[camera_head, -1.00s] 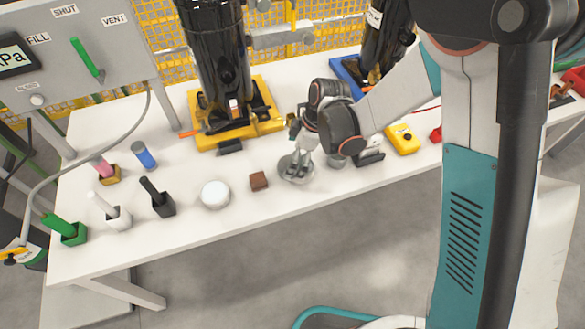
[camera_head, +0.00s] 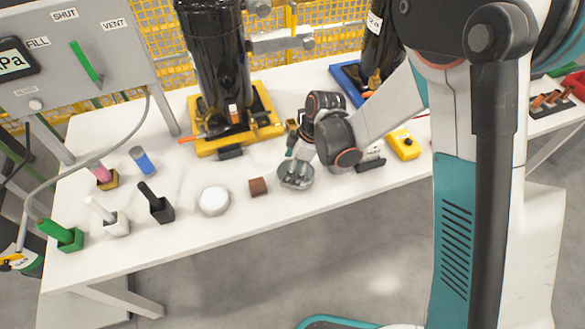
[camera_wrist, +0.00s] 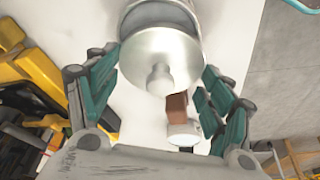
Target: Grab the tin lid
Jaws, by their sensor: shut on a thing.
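The tin lid (camera_wrist: 143,52) is a round pale metal disc with a knob in its middle, large in the wrist view. My gripper (camera_wrist: 160,65) has its teal fingers on both sides of the lid and is shut on its rim. Behind the lid, part of a grey metal tin (camera_wrist: 160,12) shows; how far the lid is from it is unclear. In the head view my gripper (camera_head: 298,172) points down at the round grey metal shape on the table, and its fingers hide part of it.
A brown block (camera_head: 258,187) and a white round container (camera_head: 214,201) stand to the left. Holders with handles fill the table's left end. A yellow-based black compressor (camera_head: 222,75) stands behind, and a yellow box (camera_head: 403,144) lies to the right.

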